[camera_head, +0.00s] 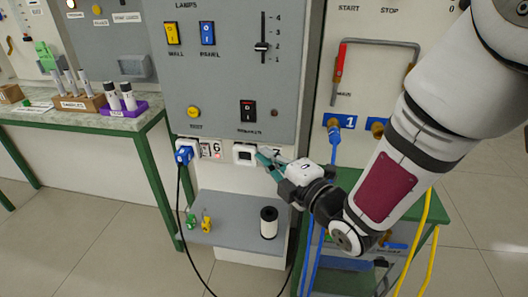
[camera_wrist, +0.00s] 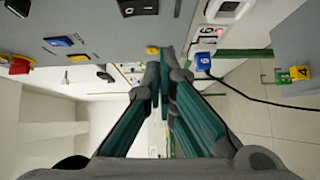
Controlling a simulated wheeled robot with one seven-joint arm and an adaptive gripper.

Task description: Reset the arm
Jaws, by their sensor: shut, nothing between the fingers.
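My gripper (camera_head: 266,160) is at the end of my white arm, which reaches in from the upper right in the head view. Its teal fingers point left at the lower part of the grey panel (camera_head: 225,75), close to a white socket (camera_head: 244,154). I cannot tell whether they touch it. In the wrist view my gripper (camera_wrist: 165,68) has its fingertips together with nothing between them.
A blue plug (camera_head: 184,154) with a black cable sits left of the socket. A low shelf (camera_head: 225,222) below holds a black-and-white cylinder (camera_head: 269,223) and small tagged items. A green-framed bench (camera_head: 75,122) stands left; blue and yellow hoses hang right, near my arm.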

